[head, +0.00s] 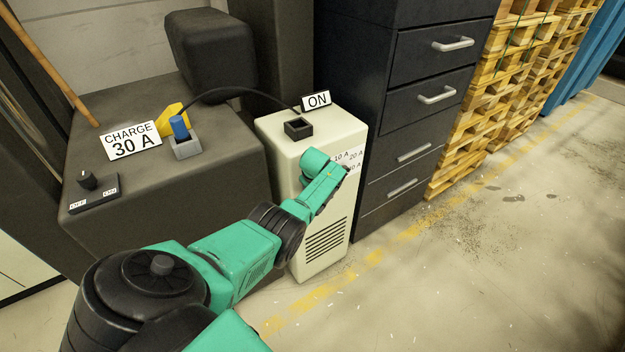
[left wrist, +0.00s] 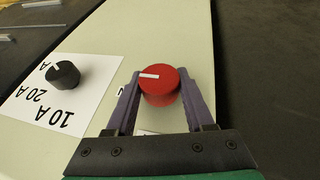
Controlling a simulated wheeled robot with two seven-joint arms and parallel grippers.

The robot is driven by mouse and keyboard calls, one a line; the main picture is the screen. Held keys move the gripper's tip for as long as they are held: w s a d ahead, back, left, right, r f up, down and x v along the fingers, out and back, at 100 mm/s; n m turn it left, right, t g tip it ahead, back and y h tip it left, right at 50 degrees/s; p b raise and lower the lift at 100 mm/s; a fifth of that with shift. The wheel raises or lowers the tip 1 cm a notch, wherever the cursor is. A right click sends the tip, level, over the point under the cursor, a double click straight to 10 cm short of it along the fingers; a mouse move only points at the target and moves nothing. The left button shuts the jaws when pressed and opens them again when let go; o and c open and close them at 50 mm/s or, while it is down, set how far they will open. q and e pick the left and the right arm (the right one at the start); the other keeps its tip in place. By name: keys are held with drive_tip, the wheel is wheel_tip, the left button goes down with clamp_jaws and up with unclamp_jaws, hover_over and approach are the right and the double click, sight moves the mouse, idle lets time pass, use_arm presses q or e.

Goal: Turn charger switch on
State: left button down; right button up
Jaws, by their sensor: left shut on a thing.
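The charger (head: 325,230) is a cream box with a vented front, beside the dark drawers. In the left wrist view, its red switch knob (left wrist: 160,85) bears a white mark pointing left in the picture. My left gripper (left wrist: 159,92) is shut on this knob, one purple finger on each side. A label left of the knob is mostly hidden by a finger; only an "N" shows. In the head view my left wrist covers the knob. My right gripper is in neither view.
A black dial (left wrist: 63,75) sits by the knob on a 10 A, 20 A label. An ON sign (head: 316,100) and a black socket (head: 298,128) are on the charger top. A CHARGE 30 A sign (head: 131,141) and an OFF/ON key switch (head: 88,181) are on the dark vehicle body.

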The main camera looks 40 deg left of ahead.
use_arm(q)
drive_tip(key=shift+c, duration=1.4)
unclamp_jaws()
drive_tip(key=p+v, duration=0.5)
drive_tip(key=v, duration=0.9)
drive_tip(key=shift+s+r, duration=0.15)
drive_tip(key=shift+d, duration=0.1)
